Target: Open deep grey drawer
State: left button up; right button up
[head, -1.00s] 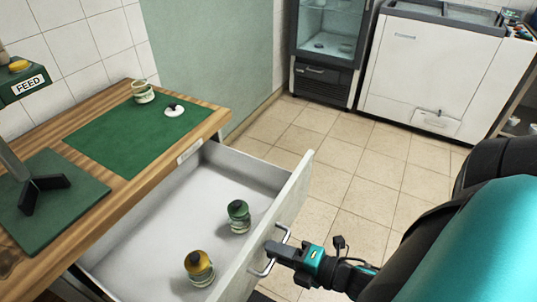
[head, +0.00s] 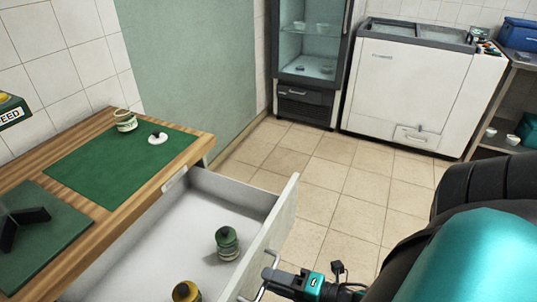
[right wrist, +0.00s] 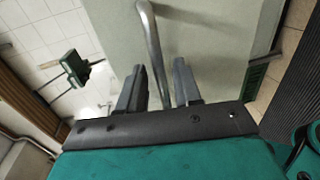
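A deep drawer (head: 281,224) with a grey-white front and pale inside stands far out from under the wooden bench in the head view. My right gripper (head: 272,279) is at this handle. In the right wrist view its two fingers (right wrist: 159,66) stand apart on either side of the bar, with visible gaps. My left gripper is out of view.
The wooden bench (head: 195,150) carries a green mat (head: 110,170), a jar (head: 125,121) and a white lid-like piece (head: 157,138). A glass-fronted fridge (head: 310,60) and a white chest freezer (head: 415,90) stand at the back. The tiled floor (head: 345,175) between is clear.

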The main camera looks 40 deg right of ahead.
pick_arm(q)
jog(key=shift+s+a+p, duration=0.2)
jog(key=shift+p, duration=0.1)
pick_arm(e)
jog(key=v, duration=1.1)
